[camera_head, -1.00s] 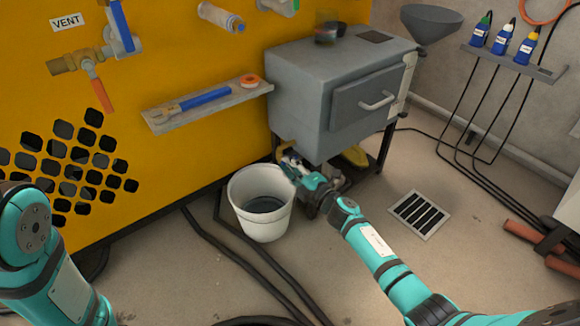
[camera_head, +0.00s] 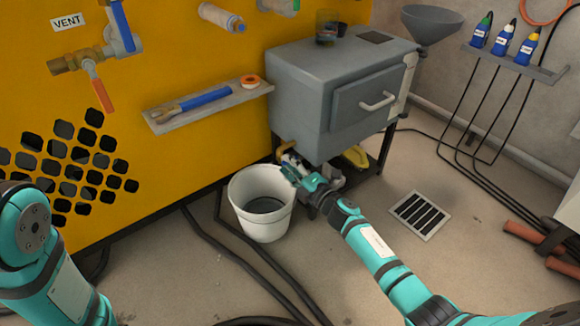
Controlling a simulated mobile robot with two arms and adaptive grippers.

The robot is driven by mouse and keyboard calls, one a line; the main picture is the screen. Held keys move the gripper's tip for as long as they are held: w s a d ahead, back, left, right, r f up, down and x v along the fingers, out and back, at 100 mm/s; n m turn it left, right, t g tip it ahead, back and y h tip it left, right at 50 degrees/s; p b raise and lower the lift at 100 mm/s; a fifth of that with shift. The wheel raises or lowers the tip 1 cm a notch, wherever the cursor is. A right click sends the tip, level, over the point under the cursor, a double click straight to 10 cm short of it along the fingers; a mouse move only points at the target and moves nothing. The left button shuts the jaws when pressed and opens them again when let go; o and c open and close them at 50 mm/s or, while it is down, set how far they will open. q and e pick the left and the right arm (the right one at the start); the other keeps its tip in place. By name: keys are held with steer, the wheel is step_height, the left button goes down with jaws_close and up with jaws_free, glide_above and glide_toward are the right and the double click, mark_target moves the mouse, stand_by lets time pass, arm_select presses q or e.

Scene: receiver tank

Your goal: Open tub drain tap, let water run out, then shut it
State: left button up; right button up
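The grey tub cabinet (camera_head: 297,88) stands against the yellow panel. Brass-coloured metal (camera_head: 283,148), which looks like its drain tap, shows under its front left corner. My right gripper (camera_head: 288,166) is at this tap, low under the cabinet and beside the bucket rim. The gripper hides most of the tap, so the lever's position and any grip on it cannot be told. A white bucket (camera_head: 262,224) stands below and left of the gripper with dark liquid inside. No running stream can be made out. My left arm is at the lower left; its gripper is out of view.
A second valve with an orange lever (camera_head: 98,88) hangs by the VENT label (camera_head: 67,22). A tool shelf (camera_head: 212,106) juts from the panel. Dark hoses (camera_head: 255,258) cross the floor beside the bucket. A floor grate (camera_head: 420,214) lies right of my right arm.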

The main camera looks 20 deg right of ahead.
steer(key=v, duration=1.2)
